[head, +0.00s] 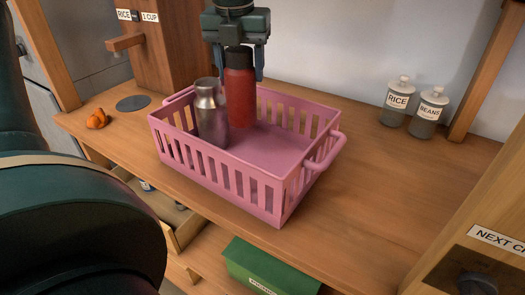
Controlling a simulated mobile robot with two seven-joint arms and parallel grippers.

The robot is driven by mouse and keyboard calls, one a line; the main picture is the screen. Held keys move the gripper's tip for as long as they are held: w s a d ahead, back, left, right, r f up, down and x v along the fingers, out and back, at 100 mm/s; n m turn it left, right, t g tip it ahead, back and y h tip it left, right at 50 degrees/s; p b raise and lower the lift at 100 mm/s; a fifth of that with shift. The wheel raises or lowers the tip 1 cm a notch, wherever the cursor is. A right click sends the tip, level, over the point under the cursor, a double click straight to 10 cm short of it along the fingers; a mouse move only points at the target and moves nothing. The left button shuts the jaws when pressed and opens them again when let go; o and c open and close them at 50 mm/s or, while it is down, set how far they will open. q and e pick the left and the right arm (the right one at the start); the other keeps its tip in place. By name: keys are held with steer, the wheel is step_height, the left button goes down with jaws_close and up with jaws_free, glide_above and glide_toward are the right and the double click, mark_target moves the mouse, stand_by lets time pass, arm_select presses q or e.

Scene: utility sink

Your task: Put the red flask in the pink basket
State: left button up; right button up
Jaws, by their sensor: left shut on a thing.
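The red flask (240,95) has a dark cap and is upright at the back left of the pink basket (260,193). Its lower part is inside the basket walls; I cannot tell whether it touches the basket floor. My left gripper (239,68) points down from above and is shut on the red flask near its cap. A silver metallic flask (211,115) stands in the basket, just left of and in front of the red flask. The right half of the basket is empty. My right gripper is not in view.
Two jars labelled rice (396,104) and beans (429,112) stand at the back right. An orange object (97,119) and a dark round disc (133,103) lie on the left counter. A green box (268,268) sits below the counter. The counter right of the basket is clear.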

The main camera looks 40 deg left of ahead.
mark_target(245, 114)
arm_select(q)
steer(key=shift+w+d+f, duration=0.1)
steer(key=shift+w+f, duration=0.2)
steer(key=shift+f, duration=0.1)
step_height(245, 114, down, 5)
steer(key=shift+s+f, duration=0.15)
step_height(245, 114, down, 4)
steer(key=shift+f+p, duration=0.15)
steer(key=shift+p, duration=0.2)
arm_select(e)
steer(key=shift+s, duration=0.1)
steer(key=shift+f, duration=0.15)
arm_select(q)
steer(key=shift+f+b, duration=0.25)
steer(key=shift+b, duration=0.1)
steer(key=o, duration=1.2)
steer(key=shift+r, duration=0.1)
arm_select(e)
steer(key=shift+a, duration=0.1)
